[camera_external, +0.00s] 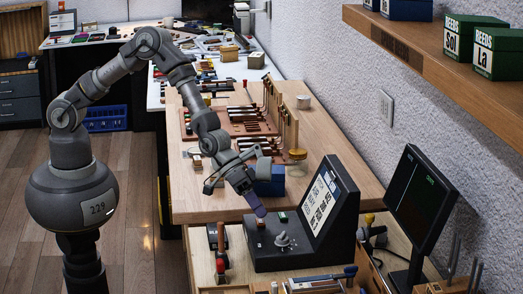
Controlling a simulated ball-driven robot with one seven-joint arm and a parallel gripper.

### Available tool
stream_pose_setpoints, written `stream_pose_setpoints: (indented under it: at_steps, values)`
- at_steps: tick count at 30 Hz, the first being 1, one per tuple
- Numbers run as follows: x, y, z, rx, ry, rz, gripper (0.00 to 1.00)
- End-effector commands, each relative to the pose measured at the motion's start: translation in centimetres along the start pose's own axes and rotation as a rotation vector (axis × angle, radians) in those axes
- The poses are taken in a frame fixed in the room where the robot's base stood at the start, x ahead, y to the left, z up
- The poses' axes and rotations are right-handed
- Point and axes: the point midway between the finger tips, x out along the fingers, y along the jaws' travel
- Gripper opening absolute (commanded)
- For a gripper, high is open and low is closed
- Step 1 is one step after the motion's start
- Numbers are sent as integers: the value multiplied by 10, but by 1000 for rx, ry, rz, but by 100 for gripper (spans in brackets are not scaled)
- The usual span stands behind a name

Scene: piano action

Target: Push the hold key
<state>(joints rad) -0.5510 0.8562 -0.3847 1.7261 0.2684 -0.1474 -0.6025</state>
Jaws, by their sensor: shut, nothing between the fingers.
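A black console (262,256) with a tilted lit screen (323,203) stands at the front of the wooden bench. Its flat deck carries a small orange-brown key (260,223), a small green key (283,217) and a grey knob (284,240). I cannot read which key is the hold key. My gripper (260,211) is shut and empty, pointing down with its dark purple tip just above the orange-brown key. Whether the tip touches the key cannot be told.
A blue box (270,181) stands behind the console, close to my wrist. A dark monitor (421,207) is at the right. Small tools (318,282) lie in front of the console. Racks of wooden parts (245,120) fill the bench farther back. A shelf (440,60) overhangs at the right.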

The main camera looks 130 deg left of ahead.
Motion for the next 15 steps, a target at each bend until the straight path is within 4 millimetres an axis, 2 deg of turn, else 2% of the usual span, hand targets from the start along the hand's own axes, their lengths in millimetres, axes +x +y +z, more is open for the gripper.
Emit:
stream_pose_setpoints:
  at_steps: [9,15]
  values:
    - [-2,1,-1,0,0,0,0]
    - [-14,11,-11,0,1,1,0]
